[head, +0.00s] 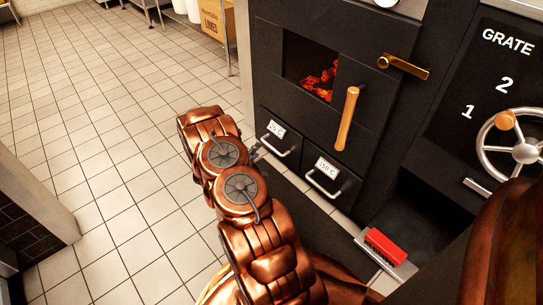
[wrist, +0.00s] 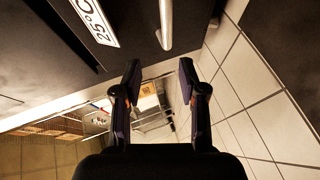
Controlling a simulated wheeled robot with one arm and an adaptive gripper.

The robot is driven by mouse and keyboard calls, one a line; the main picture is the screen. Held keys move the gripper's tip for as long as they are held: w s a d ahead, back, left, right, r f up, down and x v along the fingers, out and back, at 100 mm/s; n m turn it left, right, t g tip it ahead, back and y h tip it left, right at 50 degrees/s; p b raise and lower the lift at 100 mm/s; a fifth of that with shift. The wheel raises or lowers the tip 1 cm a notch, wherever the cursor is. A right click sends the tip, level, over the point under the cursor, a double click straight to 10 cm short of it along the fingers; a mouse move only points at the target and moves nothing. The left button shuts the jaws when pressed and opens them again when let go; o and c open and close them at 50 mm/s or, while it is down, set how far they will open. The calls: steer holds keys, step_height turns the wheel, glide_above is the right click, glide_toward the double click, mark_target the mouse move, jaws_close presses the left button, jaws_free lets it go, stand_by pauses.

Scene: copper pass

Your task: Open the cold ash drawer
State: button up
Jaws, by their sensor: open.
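The cold ash drawer (head: 268,118) is the left of two low drawers in the black stove. Its white label (wrist: 94,18) reads 25°C, and its front looks flush with the stove. Its silver bar handle (head: 279,149) also shows at the top of the wrist view (wrist: 166,24). My gripper (wrist: 160,80) is open and empty. The handle lies ahead of the fingertips, roughly in line with the gap between them, and is apart from both fingers. In the head view my gripper (head: 256,153) is mostly hidden by my arm, just left of the handle.
The right drawer (head: 328,175) has a label that seems to read 150°C. Above are glowing coals (head: 321,81) and a wooden handle (head: 348,118). A red brush-like block (head: 385,247) lies at the lower right. The tiled floor (head: 110,130) at left is open.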

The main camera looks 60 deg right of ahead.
mark_target(272, 147)
steer(key=shift+n+g+h, duration=0.3)
steer(key=shift+g+h, duration=0.1)
steer(key=shift+h, duration=0.1)
steer(key=shift+s+d+f+b, duration=0.35)
steer(key=shift+d+f+b, duration=0.35)
steer(key=shift+d, duration=0.8)
steer(key=shift+s+d+f+b, duration=0.3)
steer(key=shift+d+f+b, duration=0.4)
steer(key=shift+d, duration=0.75)
steer(key=shift+s+d+f+b, duration=0.35)
steer(key=shift+d+f+b, duration=0.35)
steer(key=shift+d, duration=0.8)
steer(key=shift+r, duration=0.1)
steer(key=shift+c, duration=0.3)
jaws_close()
